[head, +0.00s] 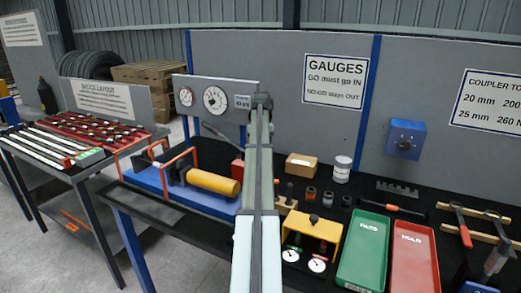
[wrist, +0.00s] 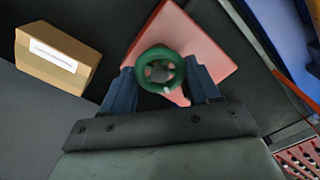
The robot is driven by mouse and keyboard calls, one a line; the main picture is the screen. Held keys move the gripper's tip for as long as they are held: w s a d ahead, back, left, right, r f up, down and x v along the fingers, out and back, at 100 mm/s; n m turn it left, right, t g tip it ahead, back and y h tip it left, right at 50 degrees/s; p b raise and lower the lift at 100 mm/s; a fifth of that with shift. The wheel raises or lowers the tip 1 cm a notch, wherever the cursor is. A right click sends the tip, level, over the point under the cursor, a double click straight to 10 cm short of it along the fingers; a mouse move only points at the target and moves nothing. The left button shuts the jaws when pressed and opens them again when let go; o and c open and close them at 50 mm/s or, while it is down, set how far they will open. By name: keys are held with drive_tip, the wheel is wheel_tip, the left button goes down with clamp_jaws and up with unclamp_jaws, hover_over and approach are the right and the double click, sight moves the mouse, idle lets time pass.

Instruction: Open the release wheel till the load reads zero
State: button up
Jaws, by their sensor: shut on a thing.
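The green release wheel (wrist: 158,68) shows in the wrist view, in front of a red block (wrist: 190,45). My gripper (wrist: 161,80) has its two blue fingers on either side of the wheel, shut on its rim. In the head view my own arm hides the gripper and the wheel; part of the red block (head: 238,167) shows just left of the arm. A grey gauge panel (head: 214,100) carries two round dials and a small digital display (head: 242,101). The display seems to show a number in kN, too small to read surely.
A blue bench rig (head: 180,195) with an orange cylinder (head: 213,182) stands left of my arm. A cardboard box (head: 301,166), also in the wrist view (wrist: 58,60), lies close by. A yellow gauge stand (head: 312,232), green tray (head: 364,250) and red tray (head: 413,258) are to the right.

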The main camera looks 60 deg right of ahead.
drive_tip(key=n, duration=0.5)
drive_tip(key=shift+n, duration=0.3)
drive_tip(key=n, duration=1.2)
drive_tip(key=shift+n, duration=0.3)
drive_tip(key=n, duration=0.5)
drive_tip(key=shift+n, duration=0.3)
drive_tip(key=o, duration=1.1)
drive_tip(key=shift+c, duration=0.2)
wheel_tip(320, 180, up, 14)
